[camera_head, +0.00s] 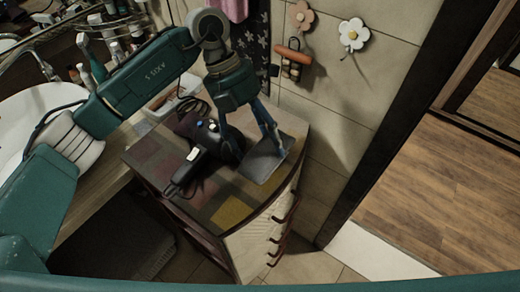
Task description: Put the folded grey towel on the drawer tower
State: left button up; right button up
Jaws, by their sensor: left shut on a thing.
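The folded grey towel (262,170) lies flat at the right edge of the drawer tower's top (203,206). My left gripper (279,148) reaches down from above with its fingertips at the towel's right side, and it is shut on the towel. The fingers and wrist cover part of the towel's far side. The tower's top has a patchwork pattern, and its front has several dark handles. My right gripper is not in view.
A dark hair dryer (208,143) with a cord lies on the tower, close to the towel's left. A white basin (40,112) and several bottles (92,62) are at the left. A tiled wall with flower hooks (353,34) stands behind.

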aim_at(259, 153)
pick_arm(q)
notch_tip(259, 153, down, 4)
jog(key=shift+f+p, duration=0.25)
jog(key=shift+p, duration=0.35)
jog(key=shift+f, duration=0.35)
jog(key=o, duration=1.1)
jog(key=shift+o, duration=0.2)
jog(key=shift+r, duration=0.25)
jog(key=shift+w+a+r+b, duration=0.15)
jog(key=shift+r+b, duration=0.05)
jog(key=shift+b, duration=0.1)
jog(key=b+v, duration=0.3)
jog(key=v, duration=0.8)
jog(key=shift+r, duration=0.15)
